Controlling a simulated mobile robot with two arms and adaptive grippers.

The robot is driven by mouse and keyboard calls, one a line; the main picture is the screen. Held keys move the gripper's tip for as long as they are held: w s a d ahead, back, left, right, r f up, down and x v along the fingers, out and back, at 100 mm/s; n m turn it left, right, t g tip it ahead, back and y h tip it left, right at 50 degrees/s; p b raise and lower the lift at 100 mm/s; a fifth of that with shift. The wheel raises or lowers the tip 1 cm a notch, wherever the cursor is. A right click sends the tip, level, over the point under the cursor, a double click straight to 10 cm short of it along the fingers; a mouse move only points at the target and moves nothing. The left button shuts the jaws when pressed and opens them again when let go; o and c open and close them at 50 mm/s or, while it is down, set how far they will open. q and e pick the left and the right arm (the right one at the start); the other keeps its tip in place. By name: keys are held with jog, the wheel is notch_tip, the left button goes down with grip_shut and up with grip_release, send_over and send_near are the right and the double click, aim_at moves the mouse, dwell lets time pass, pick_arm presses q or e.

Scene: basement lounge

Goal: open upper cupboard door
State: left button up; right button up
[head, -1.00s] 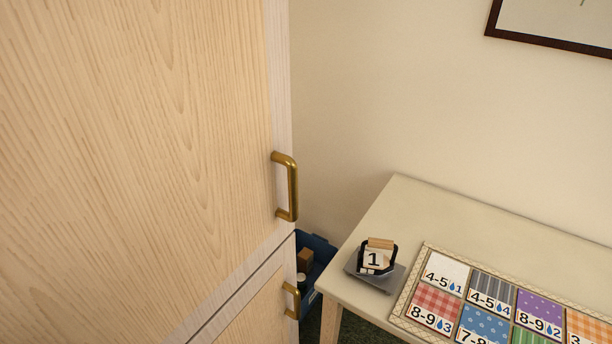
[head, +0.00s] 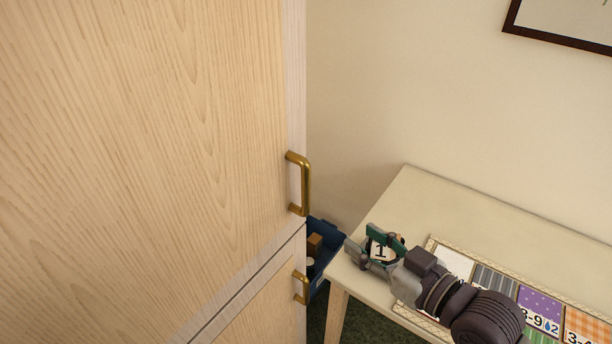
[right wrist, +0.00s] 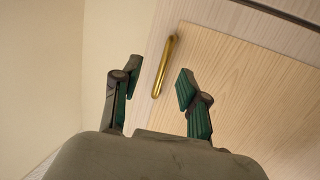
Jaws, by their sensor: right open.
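The upper cupboard door (head: 150,110) is pale wood and shut. Its brass bar handle (head: 305,184) stands upright near the door's lower right edge. My right gripper (head: 362,242) is open and empty, over the table corner, right of and below that handle, and apart from it. In the right wrist view a brass handle (right wrist: 163,66) shows beyond and between the open fingertips (right wrist: 158,78), not touched; it looks like the upper door's, with the picture turned over. My left gripper is not in view.
The lower door (head: 265,310) has a smaller brass handle (head: 301,288). A blue bin (head: 325,235) sits between cupboard and table.

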jog(key=n+y, duration=0.1)
jog(key=y, duration=0.1)
send_near(309, 184)
jog(key=v, duration=0.3)
jog(key=p+x, duration=0.4)
jog(key=x, duration=0.9)
jog(key=shift+w+a, duration=0.35)
jog(key=shift+c, duration=0.3)
grip_shut()
